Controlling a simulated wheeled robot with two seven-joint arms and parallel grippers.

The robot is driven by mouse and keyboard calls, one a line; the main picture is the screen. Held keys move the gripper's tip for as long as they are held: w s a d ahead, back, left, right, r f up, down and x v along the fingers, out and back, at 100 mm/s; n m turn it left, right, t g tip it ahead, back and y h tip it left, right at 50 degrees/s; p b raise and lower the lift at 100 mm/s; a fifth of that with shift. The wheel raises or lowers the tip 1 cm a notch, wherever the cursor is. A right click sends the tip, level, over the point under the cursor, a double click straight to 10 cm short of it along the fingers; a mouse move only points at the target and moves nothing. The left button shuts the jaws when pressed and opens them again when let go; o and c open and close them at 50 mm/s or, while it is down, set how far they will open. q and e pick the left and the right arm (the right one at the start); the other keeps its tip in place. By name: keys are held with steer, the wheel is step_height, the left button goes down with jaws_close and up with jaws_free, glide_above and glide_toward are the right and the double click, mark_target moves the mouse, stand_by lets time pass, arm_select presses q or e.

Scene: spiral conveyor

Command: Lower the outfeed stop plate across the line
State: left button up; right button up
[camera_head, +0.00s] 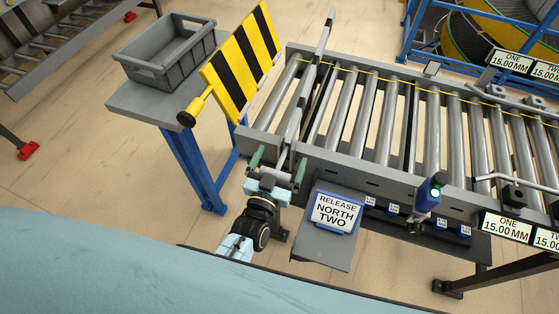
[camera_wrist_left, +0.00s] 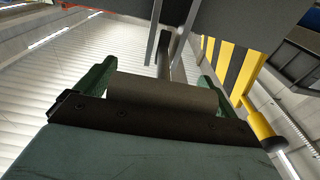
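A yellow-and-black striped plate (camera_head: 240,62) stands tilted up at the left end of the roller line. A yellow handle (camera_head: 190,112) sticks out of its lower left corner. Both also show at the right of the left wrist view, the plate (camera_wrist_left: 228,66) and the handle (camera_wrist_left: 262,125). My left gripper (camera_head: 277,166) is at the near left corner of the conveyor frame, right of the handle and apart from it. Its green fingers (camera_wrist_left: 152,84) are spread wide. A grey cylinder (camera_wrist_left: 165,96) lies between them; I cannot tell whether they touch it. My right gripper is not in view.
A grey crate (camera_head: 165,52) stands on a side table (camera_head: 140,103) with blue legs, beside the striped plate. The rollers (camera_head: 345,107) carry no goods near this end. A "RELEASE NORTH TWO" sign (camera_head: 335,212) and a post with a green light (camera_head: 428,193) project from the near side.

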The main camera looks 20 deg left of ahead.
arm_select(q)
steer(key=shift+s+f, duration=0.1)
steer(key=shift+s+f, duration=0.15)
steer(key=shift+s, duration=0.4)
steer(key=s+a, duration=0.1)
steer(key=s, duration=1.1)
steer(key=shift+f, duration=0.3)
